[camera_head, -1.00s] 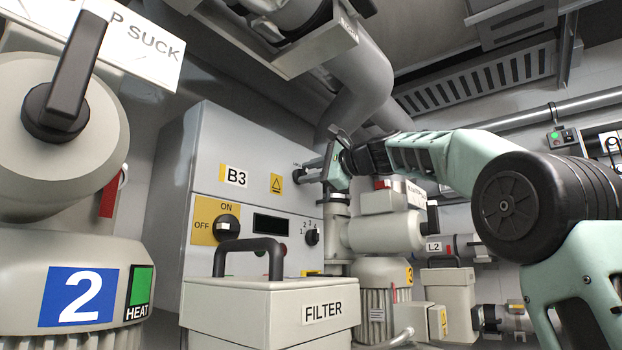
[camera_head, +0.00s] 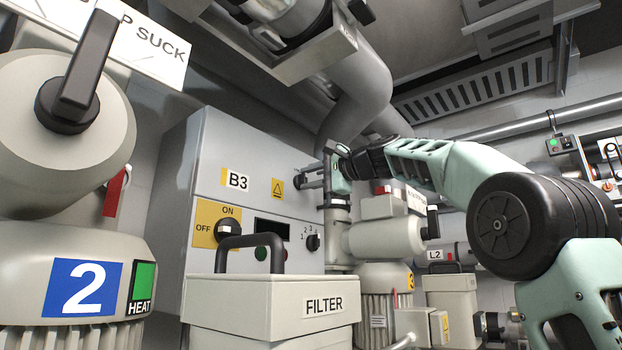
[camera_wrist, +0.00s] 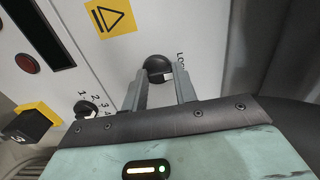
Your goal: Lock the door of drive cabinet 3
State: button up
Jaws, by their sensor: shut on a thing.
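The drive cabinet (camera_head: 212,150) is a grey box labelled B3, standing left of centre in the head view. Its door is flush with the cabinet front. A black round lock knob (camera_wrist: 157,66) with a pale mark sits near the door's right edge, beside partly hidden lettering that starts "LO". It shows small in the head view (camera_head: 298,178). My gripper (camera_wrist: 161,82) has its two grey fingers on either side of this knob, shut on it. In the head view my gripper (camera_head: 309,177) reaches the cabinet from the right. The fingers partly cover the knob.
An ON/OFF rotary switch (camera_head: 228,232), a dark display (camera_head: 271,228) and a small numbered selector (camera_head: 312,242) are on the cabinet front. A filter box (camera_head: 270,310) with a black handle stands before it. Pipes and blower 3 (camera_head: 380,275) crowd the right side.

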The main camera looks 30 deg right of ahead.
jog(key=o, duration=1)
jog(key=b+v, duration=0.5)
jog(key=v, duration=1.2)
jog(key=shift+s+d+b, duration=0.1)
jog(key=shift+s+b, duration=0.1)
jog(key=shift+b, duration=0.2)
